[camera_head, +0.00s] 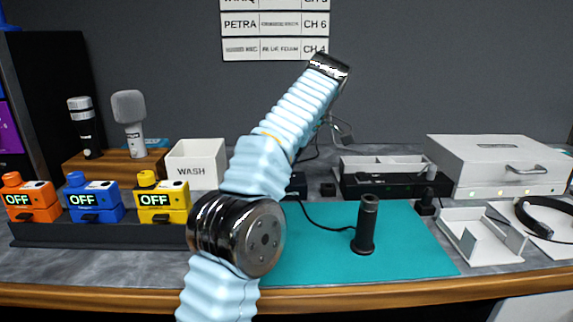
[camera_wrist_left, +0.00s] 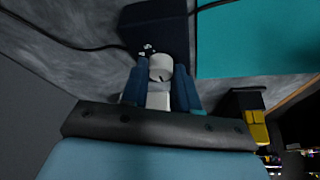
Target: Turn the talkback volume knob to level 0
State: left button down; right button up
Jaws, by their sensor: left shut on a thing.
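The talkback volume knob (camera_wrist_left: 160,66) is a pale grey round knob with a short dark pointer line in the left wrist view. It sits at the near face of a dark blue box (camera_wrist_left: 155,24). My left gripper (camera_wrist_left: 160,85) has its two blue fingers on either side of the knob and is shut on it. The pointer line faces toward my gripper in that view. Small white marks beside the knob are too small to read. In the head view my left arm hides the gripper and the knob. My right gripper is not in view.
A teal mat (camera_head: 400,255) holds a black upright handle (camera_head: 367,225) with a cable. A white WASH bin (camera_head: 196,163) and orange, blue and yellow OFF boxes (camera_head: 162,200) stand left. A white case (camera_head: 495,165), white tray (camera_head: 480,237) and black headset (camera_head: 545,215) stand right.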

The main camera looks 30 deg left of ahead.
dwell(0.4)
pick_arm(q)
jog(key=c, duration=0.8)
grip_release()
jog(key=shift+c, duration=0.2)
